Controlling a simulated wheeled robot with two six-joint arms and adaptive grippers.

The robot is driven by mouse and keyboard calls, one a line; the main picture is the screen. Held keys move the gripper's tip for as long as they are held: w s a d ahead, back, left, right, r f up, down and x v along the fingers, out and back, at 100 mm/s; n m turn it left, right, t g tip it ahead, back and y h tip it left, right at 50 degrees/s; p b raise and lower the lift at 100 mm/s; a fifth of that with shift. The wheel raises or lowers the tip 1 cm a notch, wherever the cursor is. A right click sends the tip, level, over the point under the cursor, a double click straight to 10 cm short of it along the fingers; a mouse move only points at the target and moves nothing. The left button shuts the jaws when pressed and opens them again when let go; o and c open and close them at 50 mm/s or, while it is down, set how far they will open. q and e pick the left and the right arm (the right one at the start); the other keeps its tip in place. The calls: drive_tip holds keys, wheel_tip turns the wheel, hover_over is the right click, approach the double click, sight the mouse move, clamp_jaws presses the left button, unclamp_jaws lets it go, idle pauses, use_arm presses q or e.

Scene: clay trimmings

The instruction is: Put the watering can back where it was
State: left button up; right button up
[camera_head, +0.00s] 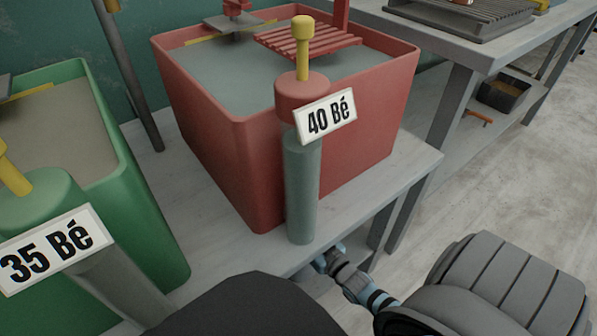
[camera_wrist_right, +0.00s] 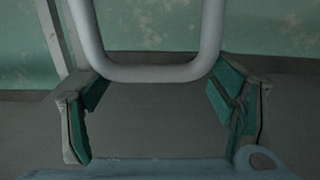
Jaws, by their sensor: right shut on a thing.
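My right gripper (camera_wrist_right: 158,100) shows in the right wrist view, its two teal-padded fingers wide apart on either side of a pale grey U-shaped bar. I take this bar for part of the watering can (camera_wrist_right: 150,73), and the gripper is shut on it. The rest of the can is out of the picture, so its shape and tilt cannot be told. In the head view I cannot make out the can or either gripper.
A red tub (camera_head: 215,140) of grey liquid stands on a grey bench (camera_head: 345,220), with a "40 Bé" hydrometer jar (camera_head: 302,190) at its front corner. A green tub (camera_head: 135,185) and a "35 Bé" jar (camera_head: 120,280) are at left. Another bench (camera_head: 468,62) is behind right; open floor (camera_head: 520,170) lies right.

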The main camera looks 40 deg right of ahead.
drive_tip(key=shift+r, duration=0.1)
drive_tip(key=o, duration=2)
drive_tip(key=shift+c, duration=0.2)
use_arm(q)
drive_tip(key=shift+r, duration=0.1)
use_arm(e)
drive_tip(key=s+p, duration=0.3)
drive_tip(key=s, duration=0.9)
drive_tip(key=a+f+g, duration=0.4)
drive_tip(key=f+g, duration=0.3)
drive_tip(key=f, duration=0.3)
use_arm(q)
wheel_tip(320, 180, down, 7)
drive_tip(key=shift+s+a+n+t, duration=0.15)
drive_tip(key=shift+a+n+t, duration=0.15)
drive_tip(key=shift+a+n, duration=0.1)
use_arm(e)
drive_tip(key=s+a+f+g, duration=0.3)
drive_tip(key=s+f+g, duration=0.2)
drive_tip(key=s+g, duration=0.2)
drive_tip(key=shift+s+a+f, duration=0.3)
drive_tip(key=shift+s+f, duration=0.1)
drive_tip(key=shift+s, duration=0.75)
